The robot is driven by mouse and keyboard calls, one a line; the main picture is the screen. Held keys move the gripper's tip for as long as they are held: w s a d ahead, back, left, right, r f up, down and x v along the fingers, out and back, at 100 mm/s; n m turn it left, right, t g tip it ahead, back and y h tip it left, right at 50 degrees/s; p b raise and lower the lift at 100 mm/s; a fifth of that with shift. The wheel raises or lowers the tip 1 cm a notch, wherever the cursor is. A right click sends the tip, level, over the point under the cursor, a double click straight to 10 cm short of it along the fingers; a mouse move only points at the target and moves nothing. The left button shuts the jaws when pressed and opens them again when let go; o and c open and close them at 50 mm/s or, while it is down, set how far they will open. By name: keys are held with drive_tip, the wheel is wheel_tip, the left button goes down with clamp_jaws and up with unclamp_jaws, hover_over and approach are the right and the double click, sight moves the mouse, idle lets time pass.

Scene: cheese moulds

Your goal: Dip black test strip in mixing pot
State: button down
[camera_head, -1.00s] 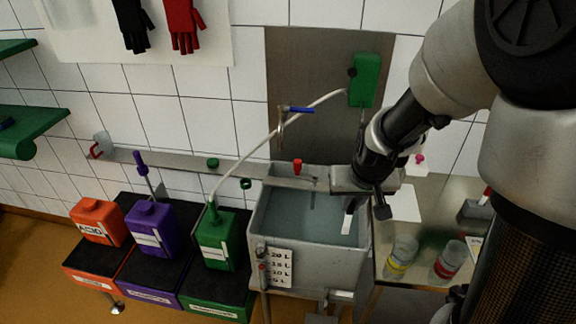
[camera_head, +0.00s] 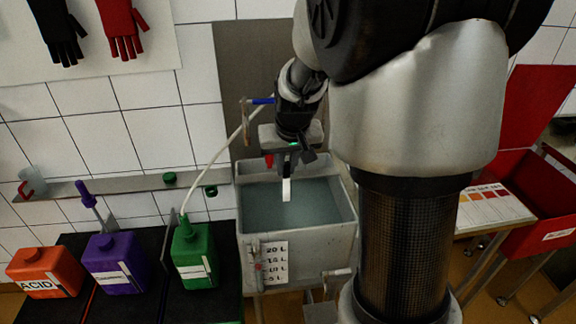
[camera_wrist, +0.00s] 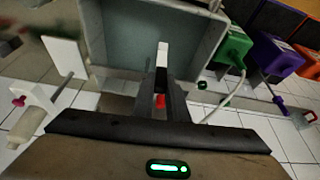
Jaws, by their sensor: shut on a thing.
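The mixing pot (camera_head: 325,242) is a grey square tank with bluish liquid (camera_head: 318,203) and a litre scale on its front. My gripper (camera_head: 287,173) points down over the pot, a little left of its middle. It is shut on the test strip (camera_head: 286,190), whose visible part is a white tip hanging below the fingers. In the wrist view, the strip (camera_wrist: 162,52) stands out from between the fingertips (camera_wrist: 161,76) against the pot's inside (camera_wrist: 212,45). I cannot tell whether its tip touches the liquid.
Orange (camera_head: 47,272), purple (camera_head: 114,264) and green (camera_head: 194,255) canisters stand left of the pot. A hose runs from the green one past a blue-handled tap (camera_head: 262,101). A wall shelf (camera_head: 135,187) runs behind. A red bin (camera_head: 535,228) and colour chart (camera_head: 492,207) are at right.

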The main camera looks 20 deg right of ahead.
drive_tip(key=w+d+f+b, duration=0.2)
drive_tip(key=d+f+b, duration=0.1)
drive_tip(key=f+b, duration=1.2)
wheel_tip(320, 180, down, 3)
drive_tip(key=shift+r+m+b, duration=0.1)
drive_tip(key=shift+m+b, duration=0.2)
drive_tip(key=shift+b, duration=0.05)
idle(0.4)
drive_tip(key=shift+d+r, duration=0.1)
idle(1.8)
